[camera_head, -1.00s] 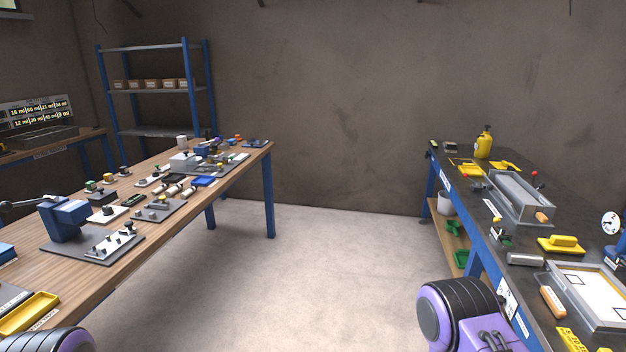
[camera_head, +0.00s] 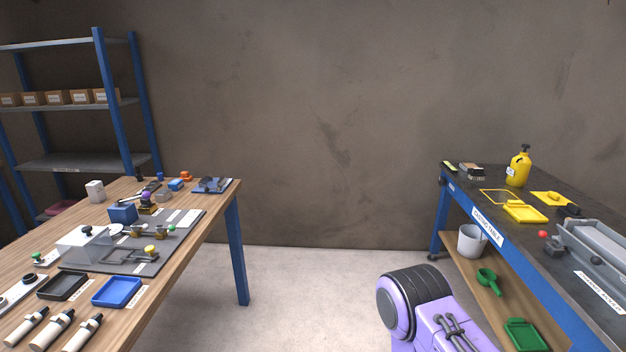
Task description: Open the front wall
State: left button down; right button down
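I cannot tell for sure which part in the head view is the front wall. On the right table, a grey metal trough (camera_head: 597,250) is cut off by the right edge. Neither gripper is in view. Only a purple and black part of my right arm shows at the bottom, over the aisle.
The wooden table (camera_head: 215,222) holds a blue tray (camera_head: 117,292), a black tray (camera_head: 63,286) and several bottles. The dark bench (camera_head: 465,190) on the right holds a yellow bottle (camera_head: 518,167). A blue shelf rack (camera_head: 112,100) stands back left. The floor between the tables is clear.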

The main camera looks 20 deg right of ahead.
aim_at(612, 273)
jog(key=i, duration=0.5)
jog(key=z, duration=2.55)
jog(key=i, duration=1.65)
